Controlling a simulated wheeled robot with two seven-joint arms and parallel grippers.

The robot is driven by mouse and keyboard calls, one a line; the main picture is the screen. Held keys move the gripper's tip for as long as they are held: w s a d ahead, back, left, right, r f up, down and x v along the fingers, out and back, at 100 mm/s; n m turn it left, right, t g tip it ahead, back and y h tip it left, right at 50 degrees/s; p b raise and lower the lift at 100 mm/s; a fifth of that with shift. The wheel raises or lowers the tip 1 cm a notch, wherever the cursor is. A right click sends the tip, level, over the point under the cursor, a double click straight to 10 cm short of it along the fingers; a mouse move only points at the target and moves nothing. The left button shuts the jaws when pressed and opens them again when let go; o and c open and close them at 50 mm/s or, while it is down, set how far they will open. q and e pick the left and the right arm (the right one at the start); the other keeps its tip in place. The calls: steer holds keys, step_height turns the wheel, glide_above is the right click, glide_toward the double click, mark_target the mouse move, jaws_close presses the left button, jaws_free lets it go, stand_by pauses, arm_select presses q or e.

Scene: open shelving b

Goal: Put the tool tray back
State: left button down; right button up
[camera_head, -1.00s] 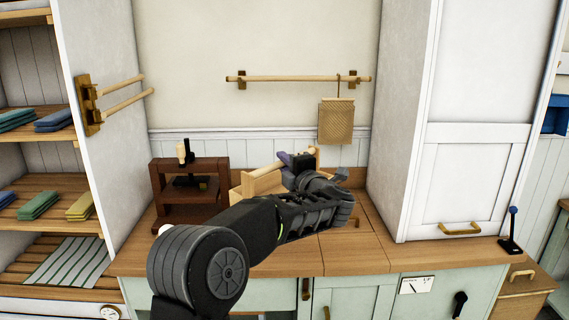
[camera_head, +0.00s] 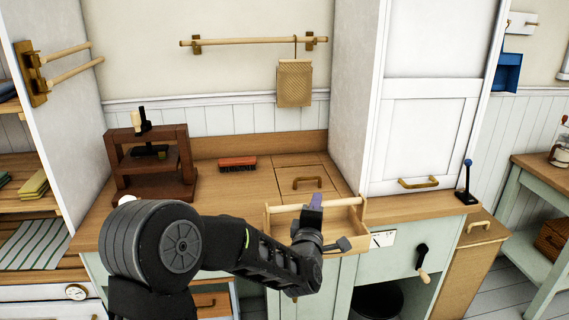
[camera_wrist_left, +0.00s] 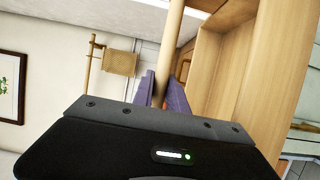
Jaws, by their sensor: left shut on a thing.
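The tool tray (camera_head: 345,230) is a light wooden box with a round bar handle along its top. It hangs at the front edge of the wooden counter, in front of the cabinet doors. My left gripper (camera_head: 315,202) is shut on the middle of the handle. In the left wrist view the purple fingers (camera_wrist_left: 163,92) close on the round handle, and the tray's wooden wall (camera_wrist_left: 235,65) shows to the right. My arm hides part of the tray's front. The right gripper is not in view.
A tall white cabinet (camera_head: 425,110) stands to the right. A blue-knobbed lever (camera_head: 467,180) stands near it.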

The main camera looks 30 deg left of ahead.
arm_select(q)
steer(key=s+d+f+m+h+b, duration=0.1)
steer(key=s+d+f+h, duration=0.1)
steer(key=f, duration=0.5)
steer(key=s+d+f+m+h+b, duration=0.1)
steer(key=s+d+f+m+h, duration=0.1)
steer(key=d+f, duration=0.4)
steer(key=shift+s+d+f+t+h+b, duration=0.3)
steer(key=shift+s+f+h, duration=0.2)
steer(key=shift+s+f, duration=0.35)
steer(key=shift+s+a, duration=0.1)
